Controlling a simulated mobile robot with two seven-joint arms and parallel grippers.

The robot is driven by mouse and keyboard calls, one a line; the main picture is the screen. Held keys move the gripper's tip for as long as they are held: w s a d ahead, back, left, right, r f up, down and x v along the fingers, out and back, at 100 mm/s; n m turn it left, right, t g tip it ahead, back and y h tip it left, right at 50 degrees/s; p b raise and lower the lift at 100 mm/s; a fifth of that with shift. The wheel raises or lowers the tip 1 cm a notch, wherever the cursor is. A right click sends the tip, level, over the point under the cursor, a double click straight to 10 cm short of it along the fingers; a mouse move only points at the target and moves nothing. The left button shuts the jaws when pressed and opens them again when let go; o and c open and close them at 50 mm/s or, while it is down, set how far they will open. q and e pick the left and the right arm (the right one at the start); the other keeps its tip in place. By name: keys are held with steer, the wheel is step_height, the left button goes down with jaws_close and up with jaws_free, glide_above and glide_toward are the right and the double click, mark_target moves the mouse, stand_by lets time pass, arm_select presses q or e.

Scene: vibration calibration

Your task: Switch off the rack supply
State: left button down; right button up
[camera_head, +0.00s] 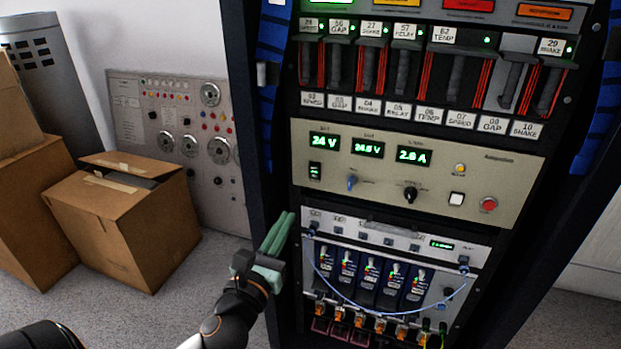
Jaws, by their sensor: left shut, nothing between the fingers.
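The rack supply (440,172) is a beige panel in the middle of the dark rack. My left gripper (282,226), with greenish fingers, is shut and empty beside the rack's left edge, below and left of the rocker switch. My right gripper is out of view.
Above are labelled slot modules (455,80) with green lights. Below is a unit with several toggle switches (370,275) and a blue cable (385,312) looping across it. Cardboard boxes (125,225) and a grey panel (180,130) stand at the left.

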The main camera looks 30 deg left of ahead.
arm_select(q)
glide_toward(314, 168)
steer(key=b+x, duration=0.1)
steer(key=x, duration=0.4)
steer(key=shift+w+f, duration=0.1)
steer(key=shift+w, duration=0.2)
steer(key=shift+w+a, duration=0.2)
steer(key=shift+w, duration=0.4)
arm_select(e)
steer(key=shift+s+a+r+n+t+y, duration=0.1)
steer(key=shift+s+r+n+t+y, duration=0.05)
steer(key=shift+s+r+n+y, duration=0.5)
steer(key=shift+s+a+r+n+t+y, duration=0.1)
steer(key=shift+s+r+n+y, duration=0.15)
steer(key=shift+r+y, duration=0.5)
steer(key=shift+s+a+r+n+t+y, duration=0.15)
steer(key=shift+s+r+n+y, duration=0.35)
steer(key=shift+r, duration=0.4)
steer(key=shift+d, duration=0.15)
